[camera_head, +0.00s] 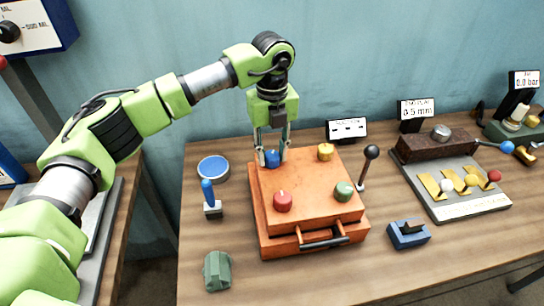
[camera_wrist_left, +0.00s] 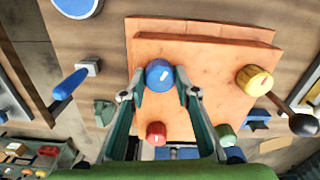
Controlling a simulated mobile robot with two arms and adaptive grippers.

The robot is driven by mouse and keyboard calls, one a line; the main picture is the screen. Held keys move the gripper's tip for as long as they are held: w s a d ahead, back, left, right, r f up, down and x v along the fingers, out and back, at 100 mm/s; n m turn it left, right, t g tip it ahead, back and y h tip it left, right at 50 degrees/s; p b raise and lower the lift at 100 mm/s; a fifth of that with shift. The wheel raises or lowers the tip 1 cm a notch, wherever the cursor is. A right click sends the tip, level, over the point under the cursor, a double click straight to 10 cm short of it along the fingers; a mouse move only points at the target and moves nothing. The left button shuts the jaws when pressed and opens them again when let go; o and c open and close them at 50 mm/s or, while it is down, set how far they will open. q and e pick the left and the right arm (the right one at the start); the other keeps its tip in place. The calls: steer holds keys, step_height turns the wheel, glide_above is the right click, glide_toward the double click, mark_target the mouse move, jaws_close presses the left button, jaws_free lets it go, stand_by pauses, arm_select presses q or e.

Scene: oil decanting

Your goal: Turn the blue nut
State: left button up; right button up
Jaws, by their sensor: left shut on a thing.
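The blue nut (camera_head: 272,158) sits at the back left corner of the orange box (camera_head: 310,197). My left gripper (camera_head: 271,157) points down from above with its fingers on both sides of the blue nut, shut on it. In the left wrist view the blue nut (camera_wrist_left: 159,76) shows between the two fingertips (camera_wrist_left: 160,92), with a light mark on its top. A yellow nut (camera_head: 325,152), a red nut (camera_head: 283,201) and a green nut (camera_head: 344,191) sit at the other corners. My right gripper is not in view.
A blue-handled tool (camera_head: 209,198) and a round blue-topped dish (camera_head: 213,168) are left of the box. A black-knobbed lever (camera_head: 368,166) stands at its right. The wooden table's (camera_head: 330,285) front is mostly clear.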

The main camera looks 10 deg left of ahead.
mark_target(272, 154)
arm_select(q)
steer(key=n+b, duration=0.2)
steer(key=n, duration=0.3)
steer(key=shift+w+r, duration=0.1)
steer(key=shift+r, duration=0.05)
stand_by(0.6)
steer(key=o, duration=1)
steer(key=shift+o, duration=0.5)
step_height(272, 154, up, 12)
